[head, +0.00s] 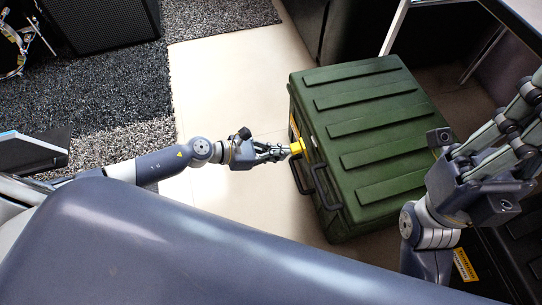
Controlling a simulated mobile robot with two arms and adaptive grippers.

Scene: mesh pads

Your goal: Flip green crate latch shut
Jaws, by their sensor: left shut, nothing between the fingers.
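The green crate (372,130) stands on the pale floor right of centre, its ribbed lid down. A yellow latch (298,146) is on its left side, near the lid's edge. My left gripper (284,152) is shut and empty, with its fingertips at the latch; I cannot tell whether they touch it. The fingers partly hide the latch's surroundings, and its exact angle is unclear. My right gripper (524,115) is large in front at the right edge, above the crate's right side. Its fingertips run to the picture edge, so its opening is unclear.
Black handles (326,188) stick out from the crate's left side below the latch. Dark furniture (350,35) stands behind the crate, and a dark case (500,240) with a yellow label lies at the lower right. Pale floor (225,85) is clear left of the crate.

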